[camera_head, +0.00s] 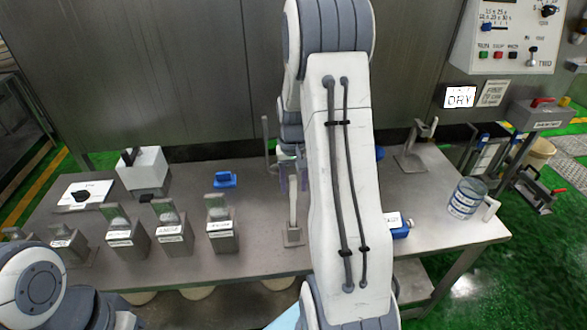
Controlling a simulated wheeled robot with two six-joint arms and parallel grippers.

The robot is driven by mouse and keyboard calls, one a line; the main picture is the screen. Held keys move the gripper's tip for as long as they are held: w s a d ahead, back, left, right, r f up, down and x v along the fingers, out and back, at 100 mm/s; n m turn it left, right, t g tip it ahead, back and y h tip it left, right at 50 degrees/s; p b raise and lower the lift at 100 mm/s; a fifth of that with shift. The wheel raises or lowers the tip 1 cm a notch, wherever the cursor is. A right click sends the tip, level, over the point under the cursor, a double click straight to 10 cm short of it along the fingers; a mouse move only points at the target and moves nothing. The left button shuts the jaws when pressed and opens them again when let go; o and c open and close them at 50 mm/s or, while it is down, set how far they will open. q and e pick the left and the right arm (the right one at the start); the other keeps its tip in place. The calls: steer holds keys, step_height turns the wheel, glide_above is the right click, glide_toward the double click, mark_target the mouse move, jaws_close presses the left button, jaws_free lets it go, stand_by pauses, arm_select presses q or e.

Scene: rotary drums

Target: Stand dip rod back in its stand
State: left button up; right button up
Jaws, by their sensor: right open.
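My right gripper (293,174) is open over the table, left of my own forearm, its fingers pointing down. A pale upright post on a small flat base (293,237) stands directly below the fingers; it looks like the dip rod's stand. Its top meets the gap between the fingers, and I cannot tell whether they touch. A thin grey upright rod (265,137) shows just left of the gripper; I cannot tell for sure whether it is the dip rod. My right arm hides part of the table. My left arm shows at the lower left, its gripper out of view.
Several labelled grey blocks (222,238) stand along the left front of the table. A white box (143,173) and a blue item (225,180) are behind them. A clear jug (467,197) and a bracket stand (415,148) are at the right. A metal wall closes the back.

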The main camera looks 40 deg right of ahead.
step_height(320, 180, up, 9)
steer(key=shift+f+b, duration=0.1)
steer(key=shift+b, duration=0.6)
steer(key=s+a+r+n, duration=0.1)
steer(key=s+a+n, duration=0.15)
steer(key=a, duration=0.75)
steer(key=s+a+r+n, duration=0.1)
steer(key=a+n, duration=0.3)
steer(key=a, duration=0.7)
steer(key=s+a+f+n, duration=0.1)
steer(key=s+a+n, duration=0.2)
steer(key=s+a, duration=0.3)
steer(key=s+a+f+n+y, duration=0.1)
steer(key=s+a+n, duration=0.3)
steer(key=s, duration=0.7)
steer(key=a, duration=0.2)
steer(key=shift+a+f, duration=0.2)
steer(key=shift+a, duration=0.1)
step_height(320, 180, down, 6)
steer(key=b, duration=0.6)
